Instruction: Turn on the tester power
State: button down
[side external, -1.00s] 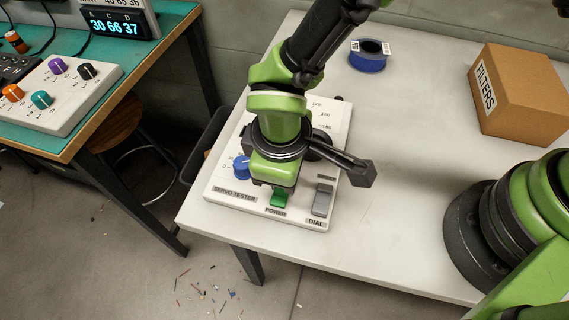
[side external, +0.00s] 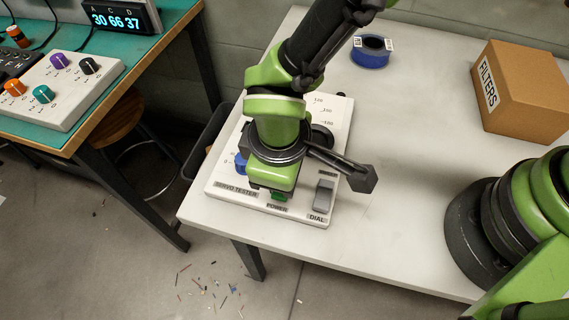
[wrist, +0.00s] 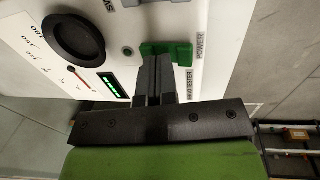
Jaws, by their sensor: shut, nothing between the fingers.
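The servo tester (side external: 222,180) is a white panel on the light bench, labelled SERVO TESTER, POWER and DIAL. Its green power switch (side external: 280,196) sits at the front edge by the POWER label, mostly covered by my gripper (side external: 268,186). In the wrist view my gripper (wrist: 153,62) is shut and empty, its fingertips right at the green switch (wrist: 182,52); I cannot tell whether they touch. A bar of green segments (wrist: 113,85) is lit on the panel.
A grey rocker (side external: 323,196) stands right of the power switch, and a blue knob (side external: 241,163) to its left. A black round knob (wrist: 77,35) shows in the wrist view. A FILTERS box (side external: 525,90) and a blue spool (side external: 371,52) stand farther back. The bench's right middle is clear.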

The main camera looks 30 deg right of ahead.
notch_tip(320, 180, up, 14)
jog(key=w+d, duration=0.1)
jog(key=shift+w+d, duration=0.2)
dwell(0.6)
jog(key=s+d+r+m+t+y, duration=0.25)
jog(key=d+r+m, duration=0.35)
jog(key=d+r, duration=0.6)
jog(key=s+d+r+m+t, duration=0.1)
jog(key=s+d+m+t, duration=0.2)
jog(key=s+d+m, duration=0.4)
jog(key=shift+s+d+y, duration=0.35)
jog(key=shift+s+d, duration=0.25)
jog(key=shift+d, duration=0.5)
